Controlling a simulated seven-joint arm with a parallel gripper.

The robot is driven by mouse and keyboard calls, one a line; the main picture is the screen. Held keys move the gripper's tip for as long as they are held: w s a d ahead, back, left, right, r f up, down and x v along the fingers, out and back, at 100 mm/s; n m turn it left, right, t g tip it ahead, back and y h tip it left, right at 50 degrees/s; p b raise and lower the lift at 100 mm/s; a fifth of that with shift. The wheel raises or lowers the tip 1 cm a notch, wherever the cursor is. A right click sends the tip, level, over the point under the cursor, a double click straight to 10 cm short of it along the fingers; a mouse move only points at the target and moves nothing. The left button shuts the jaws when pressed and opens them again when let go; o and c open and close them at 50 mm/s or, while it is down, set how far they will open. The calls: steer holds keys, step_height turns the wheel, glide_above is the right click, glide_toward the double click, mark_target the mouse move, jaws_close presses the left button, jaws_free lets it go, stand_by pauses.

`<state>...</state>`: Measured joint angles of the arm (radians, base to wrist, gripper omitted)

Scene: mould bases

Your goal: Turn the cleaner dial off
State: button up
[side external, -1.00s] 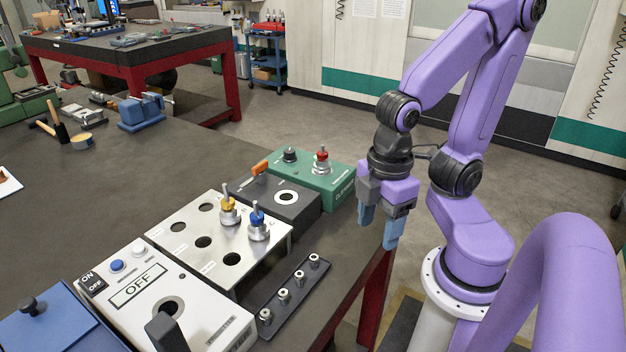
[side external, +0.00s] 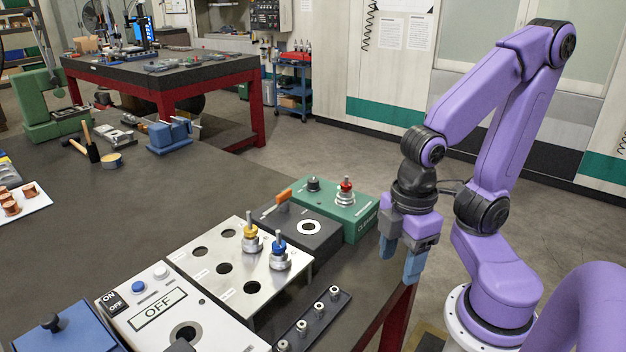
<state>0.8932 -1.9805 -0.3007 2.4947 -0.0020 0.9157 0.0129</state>
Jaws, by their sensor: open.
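The green cleaner box (side external: 362,222) stands near the right edge of the dark table. On its top are a black dial (side external: 313,184) at the left and a red-topped metal fitting (side external: 346,190) at the right. The dial's pointing direction is too small to tell. My gripper (side external: 400,262) hangs fingers down, just right of the green box, over the table's edge. Its two blue fingertips are apart, with nothing between them.
A dark box with an orange lever (side external: 283,197) adjoins the green box. In front are a silver plate (side external: 205,268) with yellow- and blue-topped fittings, a white OFF box (side external: 215,325) and a rack of small fittings (side external: 296,335). Bare tabletop (side external: 190,195) lies behind.

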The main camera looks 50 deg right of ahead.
steer(key=w+r+m+t, duration=0.1)
steer(key=w+r+m, duration=0.2)
steer(key=w+m, duration=0.45)
step_height(320, 180, up, 7)
steer(key=m+t+h, duration=0.1)
steer(key=m+h, duration=0.3)
steer(key=m, duration=1.1)
glide_above(313, 180)
steer(key=s+a, duration=0.4)
steer(key=a, duration=0.2)
steer(key=shift+m+t, duration=0.25)
steer(key=shift+t, duration=0.05)
steer(key=x, duration=1.7)
steer(key=shift+s+d+f, duration=0.1)
steer(key=shift+s+d, duration=0.1)
steer(key=c, duration=1)
